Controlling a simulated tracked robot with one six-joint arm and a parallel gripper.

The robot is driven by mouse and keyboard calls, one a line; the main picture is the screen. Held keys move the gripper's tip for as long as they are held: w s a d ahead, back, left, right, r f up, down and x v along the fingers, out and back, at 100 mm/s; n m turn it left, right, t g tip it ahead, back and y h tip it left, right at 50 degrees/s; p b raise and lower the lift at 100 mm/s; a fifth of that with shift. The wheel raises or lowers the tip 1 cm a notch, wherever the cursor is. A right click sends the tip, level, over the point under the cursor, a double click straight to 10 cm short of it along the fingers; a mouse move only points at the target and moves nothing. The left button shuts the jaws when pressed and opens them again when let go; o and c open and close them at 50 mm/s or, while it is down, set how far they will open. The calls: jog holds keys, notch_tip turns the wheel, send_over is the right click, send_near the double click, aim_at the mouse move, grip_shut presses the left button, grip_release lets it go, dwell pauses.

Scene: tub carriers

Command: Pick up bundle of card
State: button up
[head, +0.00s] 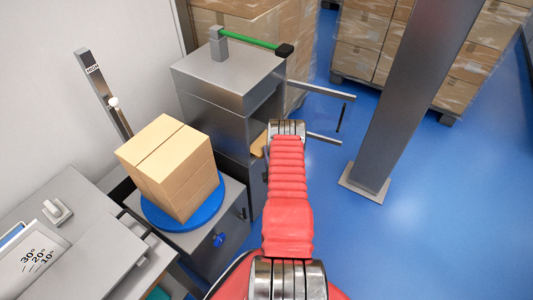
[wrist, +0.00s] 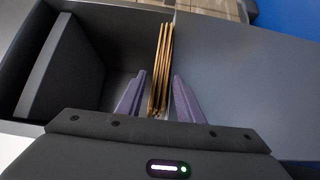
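The bundle of card (wrist: 162,65) shows in the wrist view as several thin brown sheets standing on edge, close together, in a dark grey open-topped compartment (wrist: 112,55). My gripper (wrist: 159,85) has one purple-grey finger on each side of the bundle. A gap shows between the left finger and the card; the right finger is close to it, and I cannot tell if it touches. The lower part of the bundle is hidden by my gripper body. In the head view my red arm reaches to the grey cabinet and hides the gripper fingers.
A large box (head: 168,165) sits on a blue round plate (head: 160,219) left of my arm. A grey cabinet (head: 225,80) with a green bar stands ahead. A grey post (head: 405,100) and stacked cartons (head: 365,35) stand at the right. Blue floor is clear at right.

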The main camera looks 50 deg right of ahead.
grip_shut()
dwell(0.7)
jog(key=shift+r, duration=0.1)
notch_tip(320, 180, up, 2)
jog(key=shift+r, duration=0.2)
dwell(0.4)
jog(key=s+a+r, duration=0.5)
jog(key=s+a, duration=0.4)
jog(key=s, duration=0.1)
jog(key=shift+s, duration=0.4)
dwell(0.3)
